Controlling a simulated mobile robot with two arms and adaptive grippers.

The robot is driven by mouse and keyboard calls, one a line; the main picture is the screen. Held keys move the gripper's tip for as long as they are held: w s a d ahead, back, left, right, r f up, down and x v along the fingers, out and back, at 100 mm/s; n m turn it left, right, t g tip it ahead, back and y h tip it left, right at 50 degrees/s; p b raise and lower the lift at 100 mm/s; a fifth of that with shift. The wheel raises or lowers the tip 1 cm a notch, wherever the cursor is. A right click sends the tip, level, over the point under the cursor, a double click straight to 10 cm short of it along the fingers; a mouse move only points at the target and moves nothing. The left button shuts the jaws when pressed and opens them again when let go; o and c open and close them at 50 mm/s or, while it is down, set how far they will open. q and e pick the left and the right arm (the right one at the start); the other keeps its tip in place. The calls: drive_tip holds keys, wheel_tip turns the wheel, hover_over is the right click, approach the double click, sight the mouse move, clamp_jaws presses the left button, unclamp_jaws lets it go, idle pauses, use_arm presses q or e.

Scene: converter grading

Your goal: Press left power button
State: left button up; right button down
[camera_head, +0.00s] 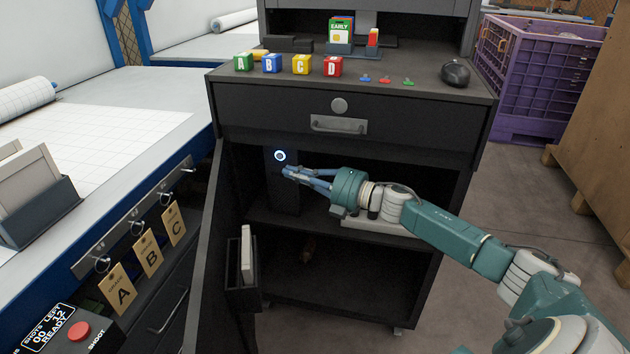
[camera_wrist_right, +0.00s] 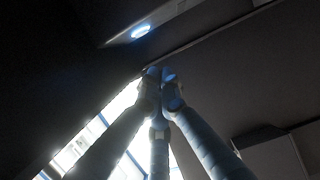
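The power button (camera_head: 280,156) is a round, glowing white-blue ring on the upper front of a dark upright unit (camera_head: 283,190) inside the open cabinet, at the left of the upper compartment. In the right wrist view the glowing button (camera_wrist_right: 141,31) shows at the top, beyond the fingertips. My right gripper (camera_head: 289,172) reaches in from the right, just below and slightly right of the button in the head view. Its fingers (camera_wrist_right: 161,77) are together at the tips with nothing between them. A gap shows between fingertips and button in the wrist view. My left gripper is out of view.
The dark cabinet (camera_head: 355,126) has a drawer above the opening and an open door (camera_head: 215,240) at left, with a bin (camera_head: 242,275) on it. Lettered blocks, small pegs and a black mouse (camera_head: 456,73) stand on top. A red button box (camera_head: 78,331) is at lower left.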

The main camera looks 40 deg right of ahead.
drive_tip(key=v, duration=0.6)
drive_tip(key=shift+p, duration=0.3)
drive_tip(key=shift+f, duration=0.15)
